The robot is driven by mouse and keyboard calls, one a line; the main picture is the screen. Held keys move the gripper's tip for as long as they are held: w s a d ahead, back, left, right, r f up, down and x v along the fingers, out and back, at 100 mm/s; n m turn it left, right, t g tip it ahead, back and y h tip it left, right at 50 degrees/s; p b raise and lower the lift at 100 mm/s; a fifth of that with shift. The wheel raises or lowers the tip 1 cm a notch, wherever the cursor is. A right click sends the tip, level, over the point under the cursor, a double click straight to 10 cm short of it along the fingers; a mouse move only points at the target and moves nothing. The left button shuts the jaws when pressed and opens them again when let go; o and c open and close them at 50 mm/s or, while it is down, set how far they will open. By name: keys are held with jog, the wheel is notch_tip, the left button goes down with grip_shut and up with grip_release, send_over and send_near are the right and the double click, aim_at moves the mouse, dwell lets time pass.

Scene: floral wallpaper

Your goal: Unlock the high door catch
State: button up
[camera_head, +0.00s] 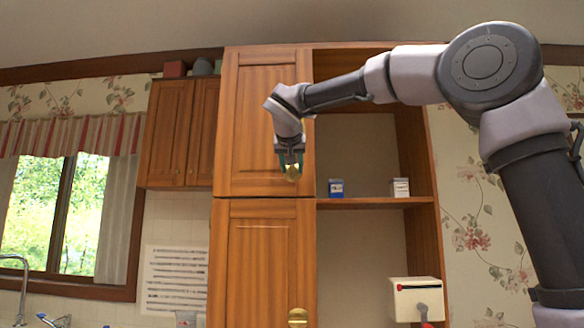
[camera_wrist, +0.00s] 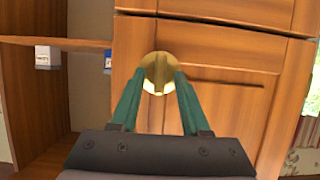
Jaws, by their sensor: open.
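The high door catch (camera_wrist: 157,72) is a round brass knob with a raised bar across it. It sits near the edge of the tall cabinet's upper wooden door (camera_head: 262,130). My gripper (camera_head: 291,170) is in front of it in the head view and hides part of it. In the wrist view my gripper (camera_wrist: 160,78) has its two green fingers apart, with the tips at the left and right sides of the catch. The bar stands about upright in that view, between the tips. I cannot tell whether the fingers touch it.
A second brass catch (camera_head: 297,317) is on the lower door (camera_head: 258,260). Open shelves (camera_head: 375,202) to the right hold a blue-and-white box (camera_head: 336,188) and a pale box (camera_head: 400,187). A cream box with a red-marked front (camera_head: 416,298) is lower right. A wall cabinet (camera_head: 178,132) stands left.

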jog(key=shift+c, duration=0.3)
grip_shut()
jog(key=n+h, duration=0.2)
jog(key=n, duration=0.1)
jog(key=n+t+h, duration=0.1)
jog(key=n+h, duration=0.1)
jog(key=n, duration=0.2)
jog(key=a+f+n+t+h, duration=0.1)
jog(key=n+h, duration=0.1)
jog(key=n, duration=0.2)
jog(key=shift+h, duration=0.3)
jog(key=shift+f+n+t, duration=0.1)
jog(key=shift+n+t, duration=0.4)
jog(key=shift+n, duration=1)
